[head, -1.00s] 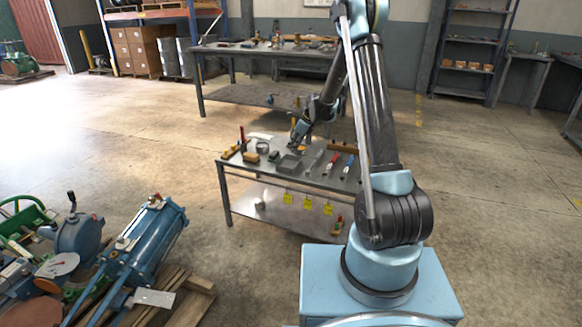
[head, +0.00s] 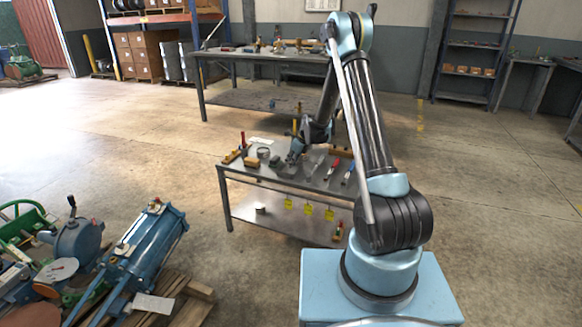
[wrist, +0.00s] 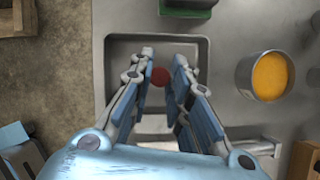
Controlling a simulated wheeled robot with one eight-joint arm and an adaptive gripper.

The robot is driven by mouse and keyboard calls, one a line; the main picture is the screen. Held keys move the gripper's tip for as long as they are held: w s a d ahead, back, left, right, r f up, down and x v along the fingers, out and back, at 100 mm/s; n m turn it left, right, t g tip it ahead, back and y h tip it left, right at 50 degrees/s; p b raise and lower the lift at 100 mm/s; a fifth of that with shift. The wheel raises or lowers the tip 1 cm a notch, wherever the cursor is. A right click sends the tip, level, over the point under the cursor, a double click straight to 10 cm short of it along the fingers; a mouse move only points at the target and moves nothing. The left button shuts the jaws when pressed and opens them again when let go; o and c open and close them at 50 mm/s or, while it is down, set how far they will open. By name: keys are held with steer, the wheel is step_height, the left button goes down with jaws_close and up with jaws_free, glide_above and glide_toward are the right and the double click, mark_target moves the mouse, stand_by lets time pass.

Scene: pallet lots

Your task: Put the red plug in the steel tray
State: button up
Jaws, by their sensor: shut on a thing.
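The steel tray (wrist: 204,52) is a shallow square tray below my gripper in the wrist view. In the head view the tray (head: 288,171) is on the near worktable, partly hidden by my gripper (head: 294,156). In the wrist view the fingers of my gripper (wrist: 164,62) are over the tray's inside. The round red plug (wrist: 160,77) shows between the fingers, which are shut on it. I cannot tell whether the plug touches the tray floor. The plug is too small to make out in the head view.
A metal cup with an orange inside (wrist: 268,76) stands right of the tray in the wrist view. A green block (wrist: 188,6) lies beyond it. Red- and blue-handled tools (head: 334,166) lie further right on the worktable (head: 240,172). Pallet machinery (head: 140,250) is at left.

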steer(key=shift+f, duration=0.9)
steer(key=o, duration=0.7)
